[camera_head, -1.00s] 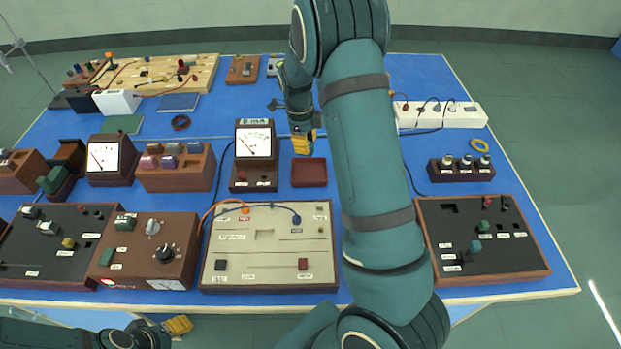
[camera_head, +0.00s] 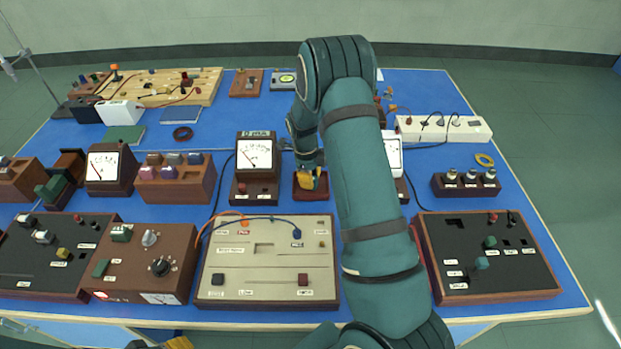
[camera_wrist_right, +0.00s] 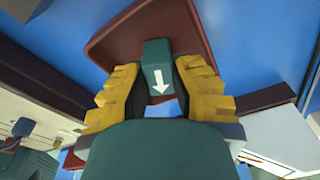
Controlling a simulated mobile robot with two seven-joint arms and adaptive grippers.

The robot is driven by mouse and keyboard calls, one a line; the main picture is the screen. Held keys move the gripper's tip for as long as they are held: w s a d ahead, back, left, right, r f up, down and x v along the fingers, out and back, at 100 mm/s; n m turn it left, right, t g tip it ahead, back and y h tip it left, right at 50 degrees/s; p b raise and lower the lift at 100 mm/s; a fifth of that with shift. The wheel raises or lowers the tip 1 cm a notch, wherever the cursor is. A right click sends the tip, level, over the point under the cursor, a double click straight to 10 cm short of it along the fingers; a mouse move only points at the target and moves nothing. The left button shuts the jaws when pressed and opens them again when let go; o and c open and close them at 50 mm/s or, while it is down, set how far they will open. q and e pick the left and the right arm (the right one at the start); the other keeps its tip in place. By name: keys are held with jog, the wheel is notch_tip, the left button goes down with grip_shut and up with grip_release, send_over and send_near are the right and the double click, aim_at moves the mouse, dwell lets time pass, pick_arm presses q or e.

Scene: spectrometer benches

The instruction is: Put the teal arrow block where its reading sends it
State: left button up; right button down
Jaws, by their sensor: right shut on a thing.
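The teal block (camera_wrist_right: 157,55) with a white arrow is between the yellow fingers of my right gripper (camera_wrist_right: 160,90) in the right wrist view. In the head view the right gripper (camera_head: 311,179) is shut at a small dark red tray (camera_head: 298,192), and its fingers hide the block. The tray also shows behind the block in the wrist view (camera_wrist_right: 115,38). I cannot tell whether the block touches the tray floor. A dial meter (camera_head: 256,155) stands just left of the tray. My left gripper (camera_head: 178,343) is barely visible at the bottom edge.
A beige panel (camera_head: 265,265) with knobs and wires lies in front of the tray. A brown block rack (camera_head: 178,188) stands left. A black panel (camera_head: 500,270) and a white power strip (camera_head: 445,130) are at the right. A second meter is partly behind my right arm.

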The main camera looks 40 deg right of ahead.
jog(key=shift+r, duration=0.1)
jog(key=c, duration=0.9)
grip_release()
jog(key=shift+r, duration=0.3)
jog(key=r, duration=0.3)
jog(key=r+p, duration=0.1)
jog(key=r, duration=0.3)
jog(key=w+r, duration=0.1)
jog(key=r, duration=0.3)
jog(key=shift+w+a+r+p, duration=0.1)
jog(key=shift+a+r+p, duration=0.05)
jog(key=shift+a+p, duration=0.25)
